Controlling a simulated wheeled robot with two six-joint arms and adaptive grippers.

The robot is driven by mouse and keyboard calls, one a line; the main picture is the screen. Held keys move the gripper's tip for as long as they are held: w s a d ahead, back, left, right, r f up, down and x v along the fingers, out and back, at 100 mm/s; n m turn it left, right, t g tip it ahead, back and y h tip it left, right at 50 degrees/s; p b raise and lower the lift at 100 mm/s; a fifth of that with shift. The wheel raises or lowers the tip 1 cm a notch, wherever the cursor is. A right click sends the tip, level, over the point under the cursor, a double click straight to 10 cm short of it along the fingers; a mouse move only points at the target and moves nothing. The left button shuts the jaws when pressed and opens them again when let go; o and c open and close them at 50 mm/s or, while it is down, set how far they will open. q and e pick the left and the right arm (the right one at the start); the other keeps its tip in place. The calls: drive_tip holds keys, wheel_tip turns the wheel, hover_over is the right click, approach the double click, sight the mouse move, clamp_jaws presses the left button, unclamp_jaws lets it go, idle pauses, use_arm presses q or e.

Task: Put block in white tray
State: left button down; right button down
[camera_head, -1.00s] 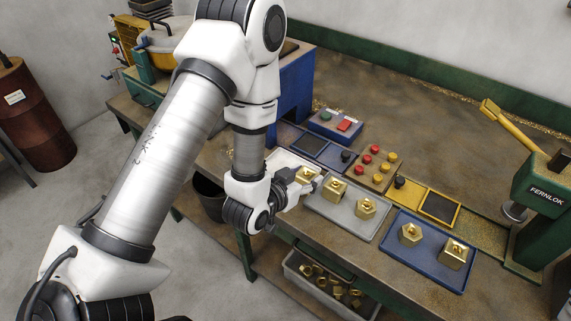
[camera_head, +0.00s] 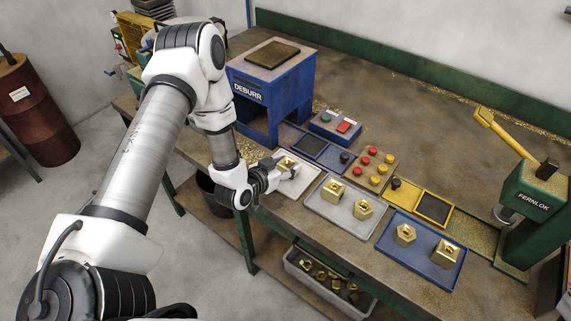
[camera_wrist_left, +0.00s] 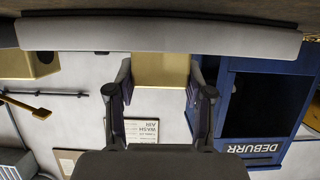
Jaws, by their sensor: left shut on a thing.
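My left gripper (camera_head: 273,176) is shut on a brass block (camera_head: 286,163), which is upright over the white tray (camera_head: 301,185). In the left wrist view the block (camera_wrist_left: 162,70) sits between the two fingers (camera_wrist_left: 161,92), close against the pale tray (camera_wrist_left: 160,38); I cannot tell whether it touches. The wrist picture is upside down. The grey tray (camera_head: 322,209) to the right holds two brass blocks, and the blue tray (camera_head: 424,262) beyond it holds two more. My right gripper is not in view.
The blue DEBURR box (camera_head: 268,88) stands behind the white tray. Button panels (camera_head: 370,166) line the back of the trays. A green FERNLOK press (camera_head: 535,200) with a yellow lever stands at the right. A bin of brass parts (camera_head: 330,285) is below the bench.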

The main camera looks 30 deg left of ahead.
use_arm(q)
drive_tip(key=c, duration=0.9)
unclamp_jaws()
drive_tip(key=shift+f, duration=0.1)
drive_tip(key=o, duration=0.5)
drive_tip(key=shift+c, duration=0.2)
drive_tip(key=shift+r, duration=0.25)
drive_tip(key=shift+s, duration=0.35)
drive_tip(key=v, duration=1.1)
drive_tip(key=shift+w+a, duration=0.1)
drive_tip(key=shift+s, duration=0.3)
drive_tip(key=s+d+f+g+h, duration=0.1)
drive_tip(key=s+d+f+g, duration=0.55)
drive_tip(key=f, duration=0.35)
drive_tip(key=s+d+f+g+y, duration=0.1)
drive_tip(key=s+f+g, duration=0.2)
drive_tip(key=s, duration=0.3)
drive_tip(key=s+d+f+n+g+y, duration=0.1)
drive_tip(key=s+f+g, duration=0.3)
drive_tip(key=s, duration=0.3)
drive_tip(key=shift+d, duration=0.35)
